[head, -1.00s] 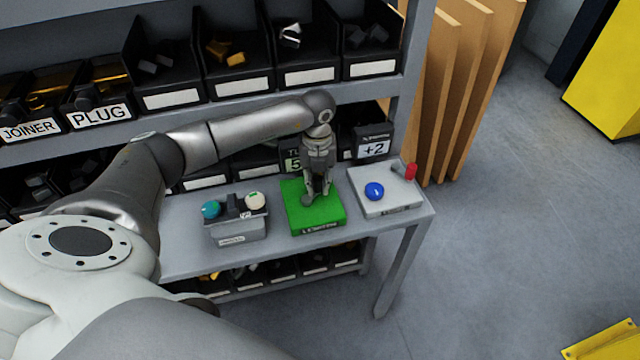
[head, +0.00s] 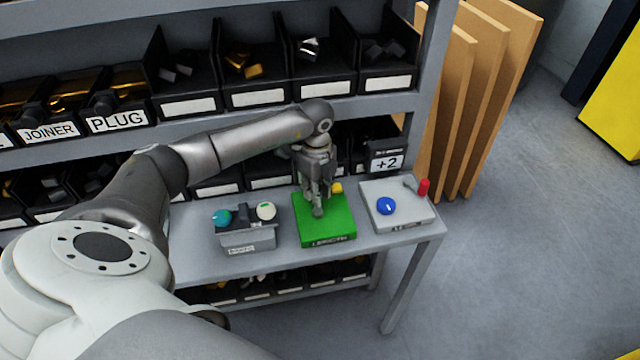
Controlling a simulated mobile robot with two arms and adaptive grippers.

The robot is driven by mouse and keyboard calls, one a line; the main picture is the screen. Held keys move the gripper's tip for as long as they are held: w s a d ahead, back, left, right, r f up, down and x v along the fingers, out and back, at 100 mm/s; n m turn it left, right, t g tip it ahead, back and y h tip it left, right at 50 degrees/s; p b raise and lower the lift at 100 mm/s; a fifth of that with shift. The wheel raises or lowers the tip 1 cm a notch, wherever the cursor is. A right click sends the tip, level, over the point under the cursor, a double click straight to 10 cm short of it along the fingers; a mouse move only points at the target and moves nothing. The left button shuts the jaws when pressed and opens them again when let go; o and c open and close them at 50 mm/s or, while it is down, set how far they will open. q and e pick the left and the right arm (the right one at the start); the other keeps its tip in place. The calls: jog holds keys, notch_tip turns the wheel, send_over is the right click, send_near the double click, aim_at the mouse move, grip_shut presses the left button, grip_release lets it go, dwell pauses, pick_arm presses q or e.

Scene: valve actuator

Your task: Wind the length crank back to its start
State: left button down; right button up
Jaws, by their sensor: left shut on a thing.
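The green box (head: 338,229), with a dark label on its front that looks like LENGTH, sits on the grey bench. My left gripper (head: 318,208) points down over its top and is shut on a part there, which I take to be the length crank. The fingers hide most of that part. A small yellow piece (head: 336,187) shows just behind and right of the fingers, at the box's back edge. My right gripper is not in view.
A grey box (head: 248,240) with a teal and a cream knob stands left. A pale box (head: 405,222) with a blue knob and a red-handled lever (head: 423,188) stands right. Shelves of black bins rise behind. Wooden boards (head: 450,110) lean beyond the bench.

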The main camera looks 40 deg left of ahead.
pick_arm(q)
jog(key=shift+a+n, duration=0.15)
jog(key=shift+n, duration=0.25)
jog(key=c, duration=1.3)
grip_release()
jog(key=shift+s, duration=0.1)
jog(key=shift+o, duration=0.2)
notch_tip(320, 180, up, 12)
